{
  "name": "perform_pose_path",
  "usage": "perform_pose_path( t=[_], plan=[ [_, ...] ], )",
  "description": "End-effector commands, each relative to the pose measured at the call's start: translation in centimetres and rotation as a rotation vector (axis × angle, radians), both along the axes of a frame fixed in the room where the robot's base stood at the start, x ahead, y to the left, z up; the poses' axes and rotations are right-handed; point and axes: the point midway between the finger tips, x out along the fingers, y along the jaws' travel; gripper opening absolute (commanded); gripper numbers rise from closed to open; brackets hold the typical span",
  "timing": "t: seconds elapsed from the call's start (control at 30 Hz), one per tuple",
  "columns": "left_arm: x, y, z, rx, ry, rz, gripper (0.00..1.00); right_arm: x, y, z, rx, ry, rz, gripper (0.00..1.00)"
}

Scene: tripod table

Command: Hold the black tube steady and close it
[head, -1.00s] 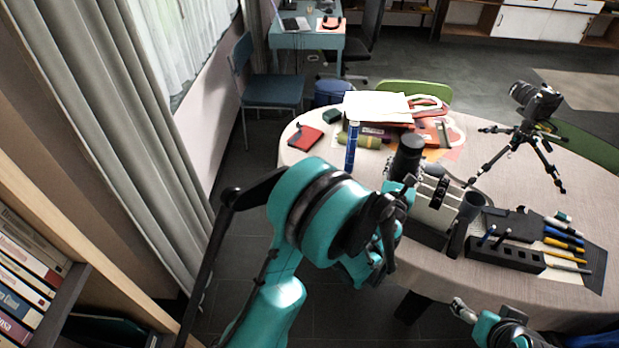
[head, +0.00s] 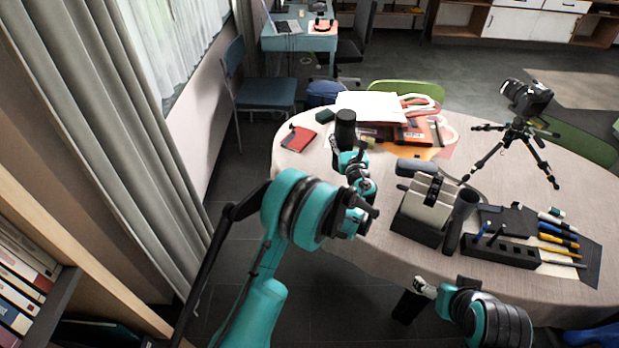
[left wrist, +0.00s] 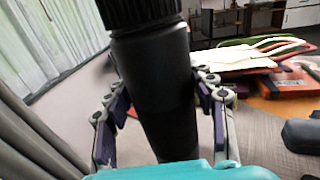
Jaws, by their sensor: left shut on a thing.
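The black tube (head: 345,122) is upright near the table's left part in the head view. My left gripper (head: 353,160) is shut on it. In the left wrist view the tube (left wrist: 160,85) stands between the two fingers. A wider, ribbed black cap (left wrist: 140,12) sits at its top, cut off by the frame edge. I cannot tell how tightly the cap sits. My right gripper (head: 424,286) is low at the table's front edge, apart from the tube. Its opening is too small to tell.
A camera tripod (head: 520,135) is farther right. The front left tabletop is clear.

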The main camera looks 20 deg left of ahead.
Motion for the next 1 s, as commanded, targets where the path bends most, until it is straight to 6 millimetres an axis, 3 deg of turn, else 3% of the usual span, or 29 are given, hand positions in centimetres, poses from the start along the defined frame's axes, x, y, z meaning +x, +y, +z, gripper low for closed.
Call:
perform_pose_path(
  t=[0.23, 0.7, 1.0],
  plan=[
    [0.3, 1.3, -0.8, 0.001, 0.0, 0.002, 0.0, 0.0, 0.0, -0.5, 0.0, 0.0, 0.0, 0.78],
    [2.6, 10.3, -6.5, 0.001, 0.0, 0.001, 0.0, 0.0, 0.0, -3.8, 0.0, 0.0, 0.0, 0.78],
    [3.0, 11.3, -7.0, 0.001, 0.0, -0.002, 0.0, 0.0, 0.0, -4.0, 0.0, 0.0, 0.0, 0.78]
  ],
)
